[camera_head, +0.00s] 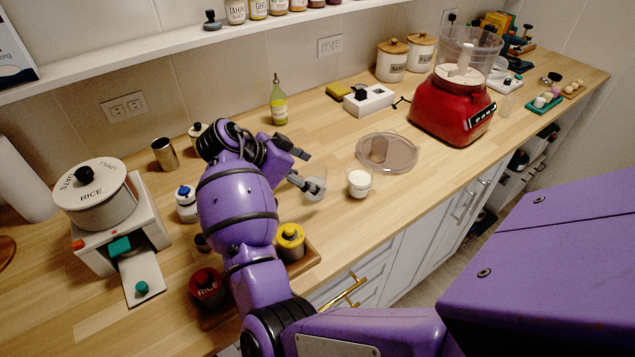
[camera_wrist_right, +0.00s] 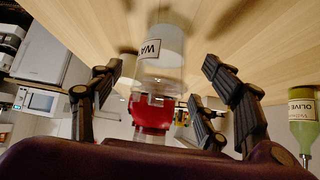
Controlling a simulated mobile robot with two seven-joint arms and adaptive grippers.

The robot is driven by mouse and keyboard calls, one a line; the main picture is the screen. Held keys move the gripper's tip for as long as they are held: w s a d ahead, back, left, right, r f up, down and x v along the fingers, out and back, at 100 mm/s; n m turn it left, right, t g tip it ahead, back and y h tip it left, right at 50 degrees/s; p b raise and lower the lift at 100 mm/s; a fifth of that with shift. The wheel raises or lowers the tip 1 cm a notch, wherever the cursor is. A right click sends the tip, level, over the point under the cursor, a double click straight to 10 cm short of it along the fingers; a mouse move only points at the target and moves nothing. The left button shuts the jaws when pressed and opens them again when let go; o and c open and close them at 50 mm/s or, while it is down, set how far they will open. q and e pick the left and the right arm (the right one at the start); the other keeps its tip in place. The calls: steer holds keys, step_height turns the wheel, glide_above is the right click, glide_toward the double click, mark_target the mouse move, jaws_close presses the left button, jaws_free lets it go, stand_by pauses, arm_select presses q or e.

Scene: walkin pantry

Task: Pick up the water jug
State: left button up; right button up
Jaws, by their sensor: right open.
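The clear water jug (camera_head: 316,188) stands on the wooden counter, just beyond the fingertips of my right gripper (camera_head: 302,169). The lower finger overlaps its left edge in the head view. In the right wrist view the jug (camera_wrist_right: 166,48) shows between the spread fingers, with part of a label reading "WA". My right gripper (camera_wrist_right: 165,105) is open, with a finger on each side of the jug in that view; contact cannot be told. My left gripper is not in view.
A jar of white contents (camera_head: 360,184) stands right of the jug, with a round clear lid (camera_head: 388,152) behind it. A red food processor (camera_head: 452,110), green oil bottle (camera_head: 278,105) and yellow-lidded canister (camera_head: 290,240) are nearby. The counter's front edge is close.

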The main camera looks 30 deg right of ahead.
steer(key=x, duration=0.4)
steer(key=shift+d+p, duration=0.15)
steer(key=shift+p, duration=0.15)
steer(key=c, duration=1.4)
steer(key=shift+c, duration=0.3)
steer(key=shift+r, duration=0.25)
